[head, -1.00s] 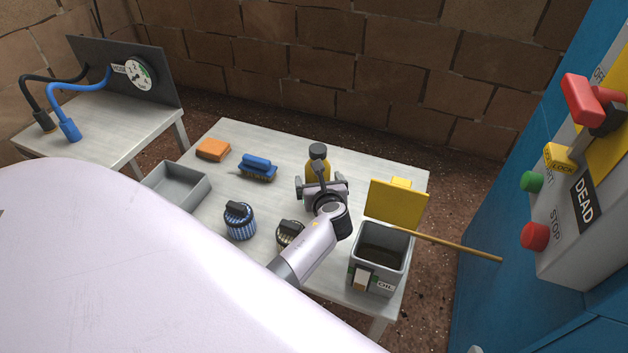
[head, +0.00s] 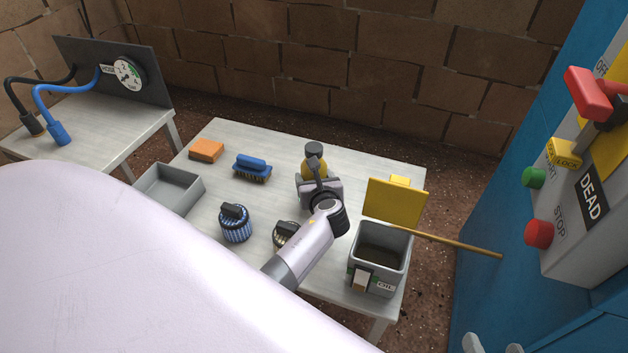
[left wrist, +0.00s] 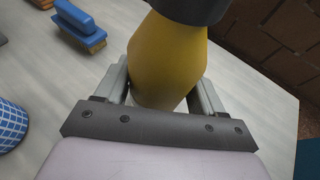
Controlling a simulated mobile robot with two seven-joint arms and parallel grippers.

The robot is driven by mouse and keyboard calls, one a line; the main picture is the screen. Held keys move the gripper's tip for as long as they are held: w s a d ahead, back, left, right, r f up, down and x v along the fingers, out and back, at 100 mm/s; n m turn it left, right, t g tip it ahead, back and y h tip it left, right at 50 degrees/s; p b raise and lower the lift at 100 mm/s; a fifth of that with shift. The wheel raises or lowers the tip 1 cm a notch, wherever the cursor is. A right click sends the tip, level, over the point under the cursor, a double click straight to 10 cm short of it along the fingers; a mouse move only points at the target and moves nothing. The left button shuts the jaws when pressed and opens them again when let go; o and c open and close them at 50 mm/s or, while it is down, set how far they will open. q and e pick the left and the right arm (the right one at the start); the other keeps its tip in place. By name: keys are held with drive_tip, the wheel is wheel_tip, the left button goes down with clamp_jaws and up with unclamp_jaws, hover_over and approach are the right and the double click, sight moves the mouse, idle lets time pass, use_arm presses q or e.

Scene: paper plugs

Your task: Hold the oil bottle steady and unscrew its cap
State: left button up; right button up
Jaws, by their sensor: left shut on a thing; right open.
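The yellow oil bottle (head: 316,168) stands upright on the grey table, with a dark grey cap (head: 314,149) on its top. My left gripper (head: 319,187) is shut on the bottle's body, below the cap. In the left wrist view the bottle (left wrist: 168,60) sits between the two fingers of the gripper (left wrist: 163,92), and the cap (left wrist: 190,8) is cut by the top edge. My right gripper (head: 493,345) shows only its two fingertips at the bottom edge, apart and empty, far from the bottle.
On the table (head: 290,150) are an orange sponge (head: 206,150), a blue brush (head: 252,167), a grey tray (head: 170,190), two round filters (head: 236,223) and an open oil tin (head: 380,262). A blue cabinet stands right.

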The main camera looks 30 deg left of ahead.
use_arm(q)
wheel_tip(320, 180, up, 7)
drive_tip(key=p, duration=0.4)
drive_tip(key=shift+r+p, duration=0.1)
drive_tip(key=shift+p, duration=0.2)
wheel_tip(320, 180, up, 11)
drive_tip(key=p, duration=0.5)
drive_tip(key=shift+r+p, duration=0.2)
drive_tip(key=shift+p, duration=0.15)
drive_tip(key=shift+r, duration=0.75)
use_arm(e)
drive_tip(key=s+d+g+h, duration=0.1)
drive_tip(key=s+d+h, duration=0.2)
drive_tip(key=d, duration=0.4)
drive_tip(key=shift+s+d+f+m+g, duration=0.2)
drive_tip(key=shift+f+m+g, duration=0.1)
drive_tip(key=shift+f, duration=0.05)
use_arm(q)
drive_tip(key=shift+o, duration=1.3)
drive_tip(key=c, duration=0.6)
